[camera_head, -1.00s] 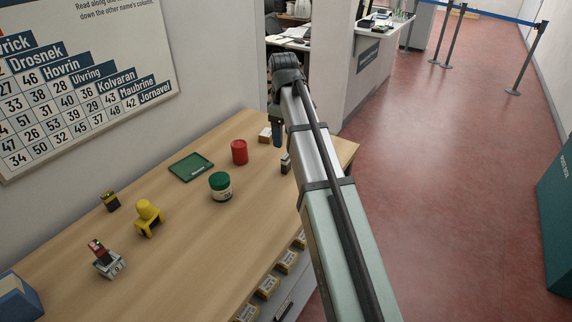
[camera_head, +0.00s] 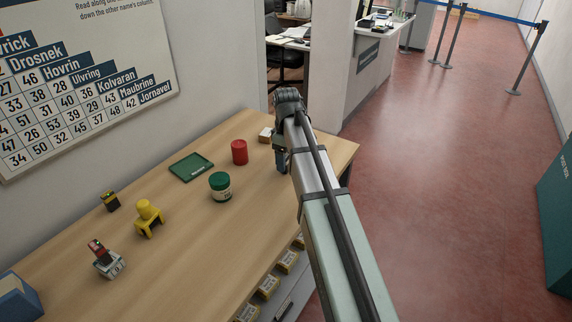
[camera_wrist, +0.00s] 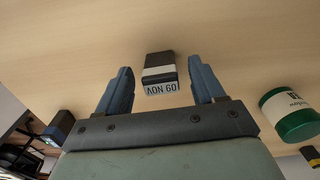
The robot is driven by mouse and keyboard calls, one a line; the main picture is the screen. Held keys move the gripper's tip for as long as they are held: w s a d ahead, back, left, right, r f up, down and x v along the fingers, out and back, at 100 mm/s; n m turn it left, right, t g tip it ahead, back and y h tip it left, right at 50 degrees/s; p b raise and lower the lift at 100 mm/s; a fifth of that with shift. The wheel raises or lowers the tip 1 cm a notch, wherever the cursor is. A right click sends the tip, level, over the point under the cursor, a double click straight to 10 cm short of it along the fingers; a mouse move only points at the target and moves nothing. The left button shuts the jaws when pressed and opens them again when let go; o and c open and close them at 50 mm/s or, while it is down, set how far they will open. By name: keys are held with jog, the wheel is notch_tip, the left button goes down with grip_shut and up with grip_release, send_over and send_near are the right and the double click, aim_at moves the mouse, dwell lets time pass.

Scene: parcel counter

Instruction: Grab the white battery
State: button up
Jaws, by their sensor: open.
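The white battery (camera_wrist: 158,69) shows in the wrist view as a small block with a dark part, a white band and a pale lettered face, its text upside down. It lies between the two fingers of my gripper (camera_wrist: 160,66) in that picture, with a gap on both sides. My gripper is open and holds nothing. How far the fingertips are from the counter is hard to tell. In the head view my gripper (camera_head: 281,160) is low over the far right end of the counter and hides the battery.
A green-lidded jar (camera_head: 220,186), red canister (camera_head: 239,152), green tray (camera_head: 191,167) and small block (camera_head: 266,135) stand nearby on the counter (camera_head: 190,235). A yellow object (camera_head: 149,217), a black-and-yellow battery (camera_head: 110,201) and a stamp-like object (camera_head: 106,260) are farther left.

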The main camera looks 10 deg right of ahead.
jog(key=shift+f, duration=0.95)
jog(key=c, duration=1.1)
